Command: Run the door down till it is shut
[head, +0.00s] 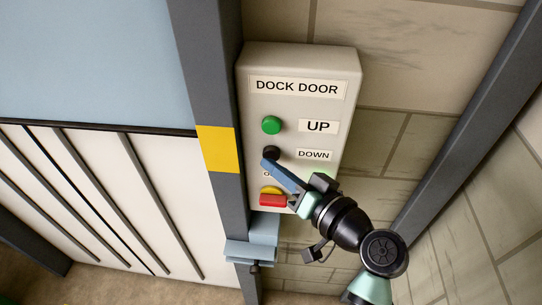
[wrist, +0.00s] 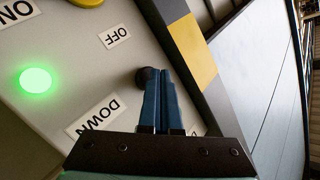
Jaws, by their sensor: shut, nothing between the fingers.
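The pale control box (head: 300,65) reads DOCK DOOR. Its green UP button (head: 271,125) is above the black DOWN button (head: 271,153). My gripper (head: 267,164) is shut and empty, its blue fingertips at the lower edge of the DOWN button. In the wrist view the fingertips (wrist: 158,72) overlap the black button (wrist: 146,77); I cannot tell whether it is pressed in.
A red button (head: 272,200) with yellow behind it is low on the box, near my fingers. A green lamp (wrist: 36,79) by the ON label is lit. A grey post (head: 222,100) with a yellow band stands left of the box. Block wall surrounds it.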

